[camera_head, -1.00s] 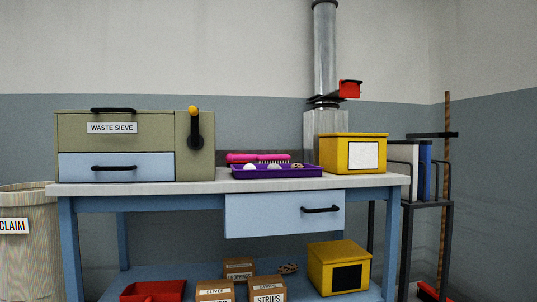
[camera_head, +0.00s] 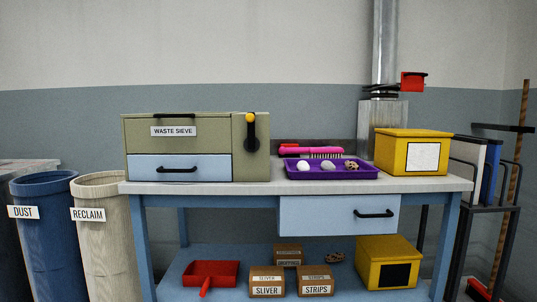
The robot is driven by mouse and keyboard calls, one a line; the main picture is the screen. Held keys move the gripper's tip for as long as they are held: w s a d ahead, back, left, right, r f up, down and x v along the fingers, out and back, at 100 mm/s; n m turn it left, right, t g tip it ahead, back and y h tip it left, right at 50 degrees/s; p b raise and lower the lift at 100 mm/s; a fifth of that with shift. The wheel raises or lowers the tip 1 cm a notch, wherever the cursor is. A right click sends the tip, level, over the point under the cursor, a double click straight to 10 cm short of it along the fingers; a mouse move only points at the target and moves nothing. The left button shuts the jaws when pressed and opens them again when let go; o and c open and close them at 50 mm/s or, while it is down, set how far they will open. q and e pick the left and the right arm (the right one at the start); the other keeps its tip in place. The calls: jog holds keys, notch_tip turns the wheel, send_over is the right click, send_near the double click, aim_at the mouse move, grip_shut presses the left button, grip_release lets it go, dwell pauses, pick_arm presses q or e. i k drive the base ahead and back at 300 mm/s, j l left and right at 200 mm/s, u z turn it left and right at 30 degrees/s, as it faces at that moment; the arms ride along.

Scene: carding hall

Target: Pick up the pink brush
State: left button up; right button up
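The pink brush (camera_head: 308,150) lies on the workbench top (camera_head: 215,188), behind the purple tray (camera_head: 332,175). Its dark bristles show toward the right end, and the tray's rim is in front of its lower side. A red item (camera_head: 289,146) shows at its left end. The tray holds several small lumps: a white one (camera_head: 303,165), a grey one (camera_head: 328,166) and a brown speckled one (camera_head: 351,165). Neither of my grippers shows in the head view.
The waste sieve box (camera_head: 194,147) stands left of the tray, a yellow box (camera_head: 412,151) right of it. The drawer (camera_head: 338,214) is shut. Dust (camera_head: 49,235) and reclaim (camera_head: 98,240) bins stand at left. A rack (camera_head: 478,215) stands at right. The lower shelf holds several boxes.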

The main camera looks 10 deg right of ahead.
aim_at(314, 152)
jog(key=i+l+u, duration=0.15)
jog(key=l+u, duration=0.15)
jog(key=i+l+u, duration=0.25)
jog(key=l, duration=0.15)
jog(key=l+u, duration=0.6)
jog(key=l, duration=0.2)
